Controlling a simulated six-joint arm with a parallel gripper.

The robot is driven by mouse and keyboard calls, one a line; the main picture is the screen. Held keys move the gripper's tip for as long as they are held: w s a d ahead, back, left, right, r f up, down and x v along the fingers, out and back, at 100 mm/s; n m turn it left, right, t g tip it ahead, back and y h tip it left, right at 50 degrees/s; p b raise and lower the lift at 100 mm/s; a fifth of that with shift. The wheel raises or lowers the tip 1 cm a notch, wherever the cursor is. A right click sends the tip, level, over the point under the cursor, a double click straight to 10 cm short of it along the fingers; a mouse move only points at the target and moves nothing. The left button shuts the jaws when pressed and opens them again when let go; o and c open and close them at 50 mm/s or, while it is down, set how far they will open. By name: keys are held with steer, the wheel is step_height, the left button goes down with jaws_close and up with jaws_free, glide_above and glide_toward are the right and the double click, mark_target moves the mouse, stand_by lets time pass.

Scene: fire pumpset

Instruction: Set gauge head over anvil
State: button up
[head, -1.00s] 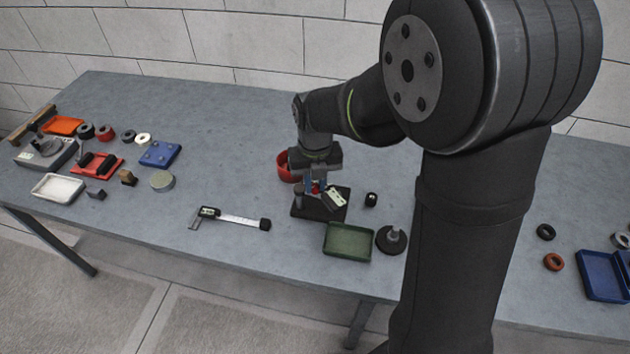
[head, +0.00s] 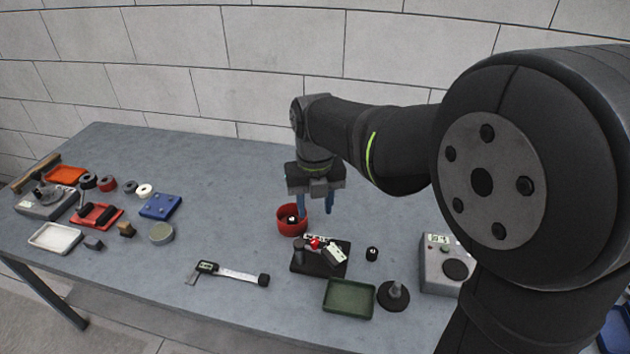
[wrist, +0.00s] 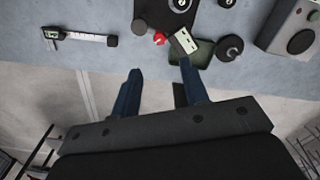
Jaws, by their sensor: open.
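The gauge stand's black base (head: 320,265) lies near the table's middle front, with a short dark post at its left. The gauge head, with a white face (head: 334,253) and a red part (head: 314,243), sits over the base at an angle. It also shows in the wrist view (wrist: 184,41). I cannot clearly tell the anvil apart or whether the head is over it. My gripper (head: 316,212) is open and empty, raised above the table behind the stand. Its blue fingers (wrist: 160,74) are apart in the wrist view, with nothing between them.
A red bowl (head: 292,221) stands behind the stand. A green tray (head: 349,299), a round black base with a post (head: 393,296) and a grey instrument (head: 437,268) are to its right. A caliper (head: 232,274) lies left. Several small parts and trays fill the far left.

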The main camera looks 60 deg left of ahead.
step_height(320, 180, up, 7)
steer(key=shift+f, duration=0.15)
steer(key=shift+f, duration=0.1)
steer(key=c, duration=0.5)
steer(key=d+f+m+g, duration=0.1)
steer(key=f+m, duration=0.1)
steer(key=m, duration=0.1)
steer(key=d+f+m+g, duration=0.1)
steer(key=f+m, duration=0.2)
steer(key=m, duration=0.1)
steer(key=d+f+m+g, duration=0.1)
steer(key=f+m, duration=0.2)
steer(key=m, duration=0.1)
steer(key=shift+s+f, duration=0.15)
steer(key=shift+s, duration=0.1)
jaws_close()
step_height(320, 180, down, 11)
steer(key=m, duration=0.2)
steer(key=shift+w+d+r+g, duration=0.15)
steer(key=shift+w+r+g, duration=0.1)
steer(key=shift+g, duration=0.15)
